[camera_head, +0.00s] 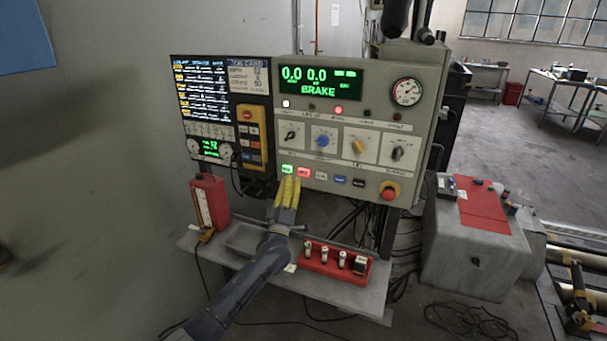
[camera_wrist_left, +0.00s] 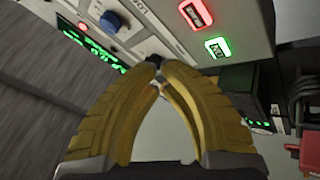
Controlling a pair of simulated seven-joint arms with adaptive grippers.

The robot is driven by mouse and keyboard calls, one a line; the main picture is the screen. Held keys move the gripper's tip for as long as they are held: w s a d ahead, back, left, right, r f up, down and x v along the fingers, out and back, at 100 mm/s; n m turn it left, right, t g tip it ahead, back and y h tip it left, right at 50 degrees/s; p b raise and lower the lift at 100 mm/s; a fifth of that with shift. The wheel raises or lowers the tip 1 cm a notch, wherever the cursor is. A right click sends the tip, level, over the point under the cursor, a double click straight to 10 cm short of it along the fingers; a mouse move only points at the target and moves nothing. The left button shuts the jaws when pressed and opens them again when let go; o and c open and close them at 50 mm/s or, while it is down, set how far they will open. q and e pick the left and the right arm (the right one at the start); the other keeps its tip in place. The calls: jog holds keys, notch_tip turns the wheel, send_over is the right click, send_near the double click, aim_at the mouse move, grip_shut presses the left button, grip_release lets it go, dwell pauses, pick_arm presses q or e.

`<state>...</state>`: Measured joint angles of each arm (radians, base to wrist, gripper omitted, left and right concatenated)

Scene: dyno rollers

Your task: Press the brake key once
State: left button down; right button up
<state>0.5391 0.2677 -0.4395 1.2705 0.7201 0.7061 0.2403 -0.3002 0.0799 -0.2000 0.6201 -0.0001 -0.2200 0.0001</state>
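A grey control panel (camera_head: 262,150) carries a row of keys under its knobs. The leftmost key is lit green (camera_head: 287,169) and the one beside it is lit red (camera_head: 304,172). In the wrist view the red key (camera_wrist_left: 196,12) and green key (camera_wrist_left: 217,48) show; their lettering is too small to read surely, so I cannot tell which is the brake key. The panel display (camera_head: 319,82) reads BRAKE. My left gripper (camera_head: 288,181) is just below the green and red keys, its yellow fingertips (camera_wrist_left: 157,62) together and empty. Contact with a key cannot be told. My right gripper is not in view.
A red emergency button (camera_head: 389,193) sits at the panel's lower right, and a yellow pendant (camera_head: 251,138) hangs to its left. Below, a shelf (camera_head: 345,300) holds a red bottle-like case (camera_head: 209,201), a tray (camera_head: 243,239) and a red rack (camera_head: 320,264).

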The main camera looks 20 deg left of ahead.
aim_at(302, 161)
pick_arm(q)
jog(key=shift+w+d, duration=0.2)
jog(key=shift+w, duration=1.2)
jog(key=shift+w+d, duration=0.2)
jog(key=shift+w, duration=1.2)
jog(key=shift+w+d, duration=0.1)
jog(key=shift+w, duration=0.7)
jog(key=shift+s, duration=0.2)
dwell(0.5)
jog(key=shift+s, duration=0.6)
jog(key=shift+s+a, duration=0.25)
jog(key=shift+s, duration=1)
jog(key=shift+s+a, duration=0.2)
jog(key=shift+s, duration=1.05)
jog(key=shift+d+f, duration=0.1)
